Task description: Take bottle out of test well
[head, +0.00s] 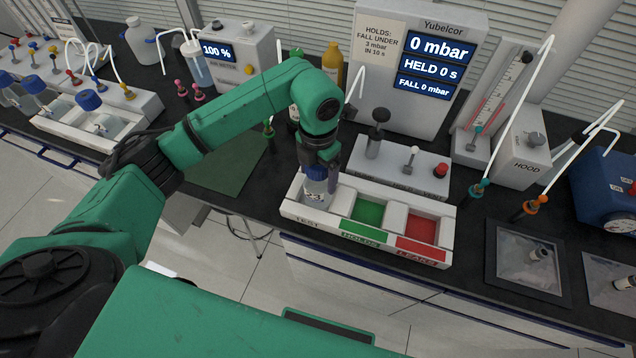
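A clear bottle with a blue cap and a label (315,194) stands in the test well at the left end of a white three-well tray (291,211). My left gripper (318,166) comes down from above onto the top of the bottle. Its fingers are at the blue cap and hide part of it. I cannot tell whether the fingers are closed on the cap or only around it. My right gripper is not in view.
The tray also has a green well (368,211) and a red well (421,229), both empty. Behind it is a white valve block (400,165) with a red knob, below the Yubelcor display (437,50) reading 0 mbar. A bottle rack (110,120) stands at left; a green mat (228,165) lies clear.

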